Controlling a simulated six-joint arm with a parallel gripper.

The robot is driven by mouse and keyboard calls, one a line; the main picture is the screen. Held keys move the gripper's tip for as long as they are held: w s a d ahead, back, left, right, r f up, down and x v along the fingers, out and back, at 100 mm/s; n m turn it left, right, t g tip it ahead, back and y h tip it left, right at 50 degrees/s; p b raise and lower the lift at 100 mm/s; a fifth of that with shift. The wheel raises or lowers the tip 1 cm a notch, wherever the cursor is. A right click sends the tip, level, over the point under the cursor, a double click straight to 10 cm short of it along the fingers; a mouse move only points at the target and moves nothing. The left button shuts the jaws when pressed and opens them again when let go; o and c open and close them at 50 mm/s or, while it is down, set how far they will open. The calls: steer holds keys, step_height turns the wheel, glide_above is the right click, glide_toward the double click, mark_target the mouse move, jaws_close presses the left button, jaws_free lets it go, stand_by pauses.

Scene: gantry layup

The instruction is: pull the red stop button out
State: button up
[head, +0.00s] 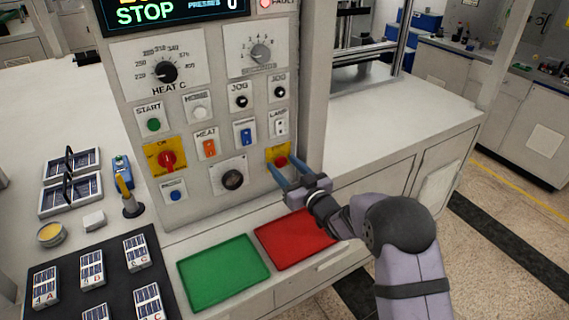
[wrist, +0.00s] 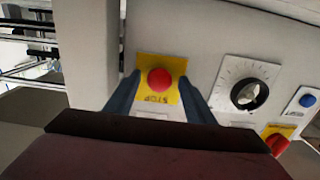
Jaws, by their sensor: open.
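The red stop button (head: 281,161) sits on a yellow plate at the lower right of the control panel in the head view. It also shows in the wrist view as a round red cap (wrist: 160,81) on a yellow plate marked STOP (wrist: 155,98). My gripper (head: 279,172) is at the panel with its blue fingers open. In the wrist view, the fingers (wrist: 161,92) stand on the left and right of the button, with gaps on both sides. Whether the fingertips touch the panel is hard to tell.
A red rotary switch (head: 167,160) on yellow is farther left. Green (head: 222,272) and red (head: 294,240) trays lie below. The counter (head: 400,115) at right is mostly clear.

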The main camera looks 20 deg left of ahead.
steer(key=shift+w+a, duration=0.1)
steer(key=shift+w, duration=0.05)
jaws_close()
steer(key=shift+b+v, duration=0.55)
steer(key=shift+v, duration=0.25)
steer(key=shift+f, duration=0.15)
steer(key=shift+c, duration=1.6)
jaws_free()
steer(key=o, duration=0.3)
